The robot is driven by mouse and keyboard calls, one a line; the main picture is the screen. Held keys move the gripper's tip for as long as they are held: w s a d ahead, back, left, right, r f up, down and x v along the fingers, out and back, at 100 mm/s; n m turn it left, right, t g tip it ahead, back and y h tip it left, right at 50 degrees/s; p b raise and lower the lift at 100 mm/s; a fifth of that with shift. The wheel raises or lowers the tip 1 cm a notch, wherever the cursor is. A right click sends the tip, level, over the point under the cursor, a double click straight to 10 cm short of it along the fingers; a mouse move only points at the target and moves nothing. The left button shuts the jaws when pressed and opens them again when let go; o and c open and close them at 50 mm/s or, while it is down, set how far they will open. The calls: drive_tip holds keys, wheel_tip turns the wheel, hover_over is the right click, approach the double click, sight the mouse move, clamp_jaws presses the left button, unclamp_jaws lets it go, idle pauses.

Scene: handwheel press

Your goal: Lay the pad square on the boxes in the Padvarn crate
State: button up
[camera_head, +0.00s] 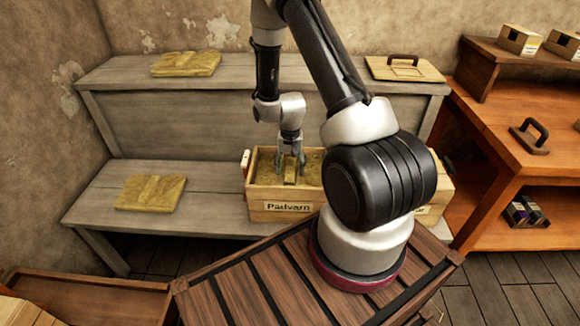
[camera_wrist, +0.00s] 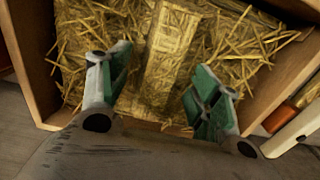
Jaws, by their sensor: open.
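The Padvarn crate (camera_head: 288,207) is a wooden box with a name label, standing on the lower grey bench. A yellow straw pad (camera_head: 312,170) lies inside it and covers what is beneath, so no boxes show. The pad has a raised ridge (camera_wrist: 168,55) along its middle, leaning slightly in the wrist view. My gripper (camera_head: 291,163) points down into the crate. In the wrist view its green-padded fingers (camera_wrist: 160,88) are open, one on each side of the ridge, with gaps between. Loose straw sticks out around the pad's edges. The crate's right end is partly hidden by my arm.
Other straw pads lie on the upper shelf (camera_head: 186,63) and on the lower bench (camera_head: 150,192). A lid with a handle (camera_head: 404,68) lies on the upper shelf. Another crate (camera_head: 437,190) stands at right, mostly behind my arm. An orange workbench (camera_head: 490,115) stands at far right.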

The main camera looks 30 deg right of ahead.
wheel_tip(320, 180, up, 12)
idle(0.6)
drive_tip(key=shift+r, duration=0.45)
idle(0.3)
drive_tip(key=s+a+r+n+t, duration=0.2)
drive_tip(key=s+r+n, duration=0.1)
drive_tip(key=s+r, duration=0.8)
drive_tip(key=s+a+r+n+t, duration=0.2)
drive_tip(key=s+r, duration=1)
drive_tip(key=r, duration=0.7)
drive_tip(key=shift+s+a+n, duration=0.3)
drive_tip(key=shift+a+n, duration=0.25)
drive_tip(key=shift+n, duration=0.35)
